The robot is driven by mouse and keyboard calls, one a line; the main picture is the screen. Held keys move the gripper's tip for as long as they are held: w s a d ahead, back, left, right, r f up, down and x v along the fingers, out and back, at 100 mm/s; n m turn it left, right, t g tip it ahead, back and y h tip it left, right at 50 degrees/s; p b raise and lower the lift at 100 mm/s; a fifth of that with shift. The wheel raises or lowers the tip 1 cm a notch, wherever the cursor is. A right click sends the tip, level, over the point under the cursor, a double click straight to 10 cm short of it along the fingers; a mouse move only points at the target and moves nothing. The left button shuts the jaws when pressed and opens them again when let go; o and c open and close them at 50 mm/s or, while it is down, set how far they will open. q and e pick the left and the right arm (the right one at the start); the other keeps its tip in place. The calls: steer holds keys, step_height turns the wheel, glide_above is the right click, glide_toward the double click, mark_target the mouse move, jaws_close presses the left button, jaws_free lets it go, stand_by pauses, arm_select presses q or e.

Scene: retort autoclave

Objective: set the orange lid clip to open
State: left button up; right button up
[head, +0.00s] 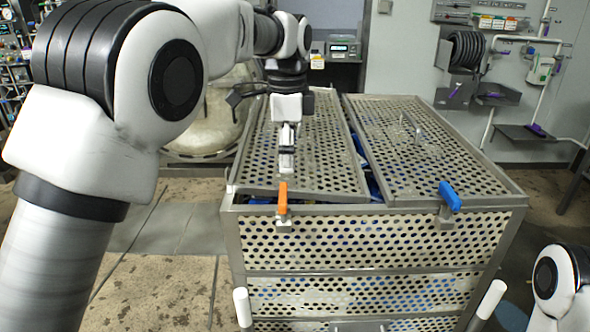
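The orange lid clip (282,198) is on the front upper rim of a perforated metal basket (375,245), towards its left corner. Its orange handle stands roughly upright above a small metal bracket. My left gripper (286,168) points down just behind and above the orange handle, with a small gap seeming to lie between them. Its fingers look close together and seem to hold nothing, but the angle hides whether they are open or shut. My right gripper is out of view.
Two perforated lid panels (430,150) cover the basket, with a narrow gap between them. A blue clip (449,196) sits on the front rim at the right, its handle leaning. White-capped handle posts (243,306) rise at the basket's front. A hose reel (467,50) hangs behind.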

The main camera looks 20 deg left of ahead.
mark_target(283, 193)
arm_select(q)
steer(key=s+f, duration=0.1)
steer(key=s+f+p, duration=0.1)
steer(key=s, duration=0.1)
steer(key=s+f, duration=0.1)
steer(key=s, duration=0.1)
steer(key=shift+s+f+p, duration=0.15)
steer(key=shift+f+p, duration=0.1)
steer(key=shift+p, duration=0.1)
steer(key=w+f, duration=0.2)
steer(key=f, duration=0.1)
steer(key=shift+w, duration=0.35)
steer(key=shift+w+f, duration=0.1)
steer(key=shift+w, duration=0.1)
steer(key=shift+s+r, duration=0.4)
steer(key=shift+s, duration=0.25)
steer(key=c, duration=1.1)
steer(key=shift+f, duration=0.1)
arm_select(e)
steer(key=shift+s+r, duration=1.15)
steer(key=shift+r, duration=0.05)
